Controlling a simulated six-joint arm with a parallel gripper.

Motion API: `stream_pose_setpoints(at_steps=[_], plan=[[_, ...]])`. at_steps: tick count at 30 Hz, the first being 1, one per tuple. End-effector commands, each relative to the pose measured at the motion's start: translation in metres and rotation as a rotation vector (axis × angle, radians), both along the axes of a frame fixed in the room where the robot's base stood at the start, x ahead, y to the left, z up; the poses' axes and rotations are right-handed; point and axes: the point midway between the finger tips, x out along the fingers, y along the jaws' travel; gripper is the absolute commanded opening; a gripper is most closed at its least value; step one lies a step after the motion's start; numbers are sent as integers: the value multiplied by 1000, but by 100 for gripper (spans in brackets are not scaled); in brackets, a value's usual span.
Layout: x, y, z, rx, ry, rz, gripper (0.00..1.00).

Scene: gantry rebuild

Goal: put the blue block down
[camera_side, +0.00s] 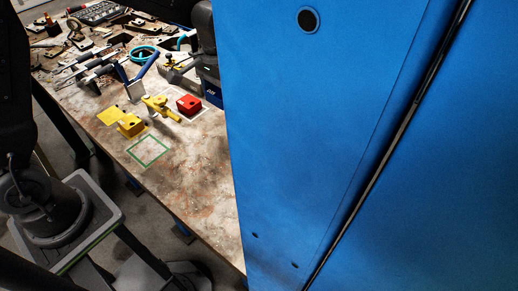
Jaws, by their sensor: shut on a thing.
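I cannot make out the blue block in the side view. My gripper is not in sight either; a large blue panel (300,150) covers the right half and could hide both. On the workbench (190,180), a red block (188,104) sits on a white-edged patch. A yellow block (130,125) lies to its left, next to a yellow patch (110,115). A green square outline (149,150) in front of them is empty.
A yellow-handled clamp (158,106) lies between the blocks. Hand tools, a teal ring (143,54) and a socket tray (90,12) crowd the far bench. The near bench is bare. A grey stool-like stand (60,220) is at lower left.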

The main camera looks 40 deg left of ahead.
Motion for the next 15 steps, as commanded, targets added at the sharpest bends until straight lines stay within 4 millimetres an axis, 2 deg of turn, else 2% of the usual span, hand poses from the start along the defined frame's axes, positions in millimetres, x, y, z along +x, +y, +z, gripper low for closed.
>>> stream_pose_setpoints(at_steps=[5,15], plan=[[-3,-24,-12,0,0,41,35],[4,-95,-55,0,1,40,35]])
